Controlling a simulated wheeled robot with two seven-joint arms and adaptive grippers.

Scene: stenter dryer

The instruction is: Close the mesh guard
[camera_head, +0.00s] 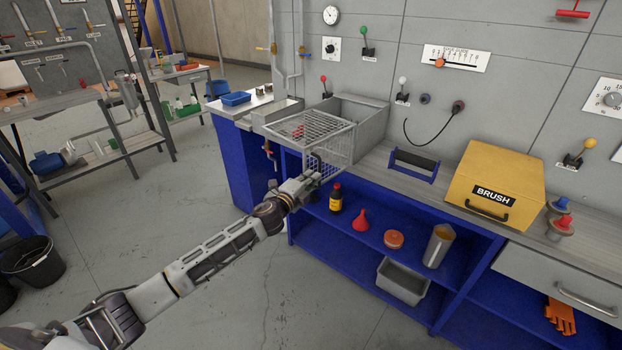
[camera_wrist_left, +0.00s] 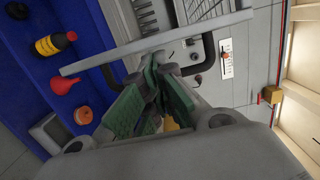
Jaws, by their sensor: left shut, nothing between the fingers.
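The mesh guard (camera_head: 309,126) is a pale wire cage at the front left of an open grey box (camera_head: 362,120) on the bench. It has a flat mesh face and a second mesh face hanging down at its front. In the left wrist view, a grey frame bar of the guard (camera_wrist_left: 100,60) crosses the picture and carries a black handle (camera_wrist_left: 208,50). My left gripper (camera_head: 312,176) is at the guard's lower front edge. Its green fingers (camera_wrist_left: 160,68) are together, close to the handle with nothing between them. I cannot tell whether they touch it. My right gripper is not in view.
A black-handled blue tool (camera_head: 413,165) and a yellow BRUSH box (camera_head: 495,185) stand on the bench right of the guard. A bottle (camera_head: 336,200), a red funnel (camera_head: 361,220) and other items sit on the blue shelf below. The floor in front is clear.

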